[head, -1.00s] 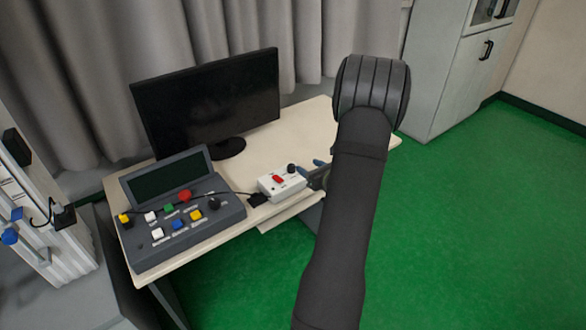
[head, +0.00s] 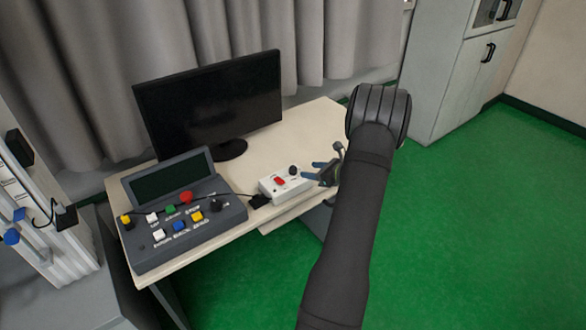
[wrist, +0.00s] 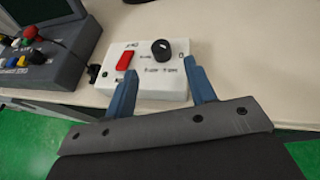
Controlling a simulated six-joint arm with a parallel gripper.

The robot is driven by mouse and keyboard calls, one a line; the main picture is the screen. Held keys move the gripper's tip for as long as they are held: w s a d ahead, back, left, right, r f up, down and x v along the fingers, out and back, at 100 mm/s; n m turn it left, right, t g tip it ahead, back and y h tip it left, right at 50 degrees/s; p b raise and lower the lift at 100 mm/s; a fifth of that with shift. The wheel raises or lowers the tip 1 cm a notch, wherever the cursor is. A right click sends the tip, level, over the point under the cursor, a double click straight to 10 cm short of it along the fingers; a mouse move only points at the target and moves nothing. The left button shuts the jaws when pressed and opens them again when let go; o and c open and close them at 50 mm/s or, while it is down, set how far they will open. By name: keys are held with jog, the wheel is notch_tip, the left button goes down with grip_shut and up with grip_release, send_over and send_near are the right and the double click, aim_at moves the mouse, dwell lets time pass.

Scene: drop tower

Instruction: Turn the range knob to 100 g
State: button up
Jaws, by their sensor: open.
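A small white box (wrist: 150,82) lies on the table with a red rocker switch (wrist: 126,60) and a round black knob (wrist: 161,50) on its top. In the head view the white box (head: 284,187) is right of the grey console, and the black knob (head: 293,170) stands at its far edge. The markings beside the knob are too small to read surely. My gripper (wrist: 162,76) is open and empty, its two blue fingers spread at the box's near side, with the knob beyond and between them. In the head view my gripper (head: 311,171) is just right of the box.
A grey console (head: 185,232) with coloured buttons and its own black knob (head: 215,205) stands left of the box, joined by a cable. A monitor (head: 210,100) stands behind. The table top (head: 310,135) behind the box is clear.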

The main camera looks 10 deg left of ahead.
aim_at(293, 168)
jog(key=x, duration=0.9)
jog(key=shift+w+a+f, duration=0.1)
jog(key=shift+a, duration=0.2)
jog(key=shift+c, duration=0.4)
jog(key=c, duration=0.9)
jog(key=shift+m+t, duration=0.3)
jog(key=shift+m, duration=0.1)
jog(key=shift+m+t+h, duration=1)
jog(key=shift+m+h, duration=0.1)
jog(key=shift+m+t+h, duration=0.9)
jog(key=shift+m+h, duration=0.2)
jog(key=shift+m, duration=0.1)
jog(key=shift+m+t, duration=0.3)
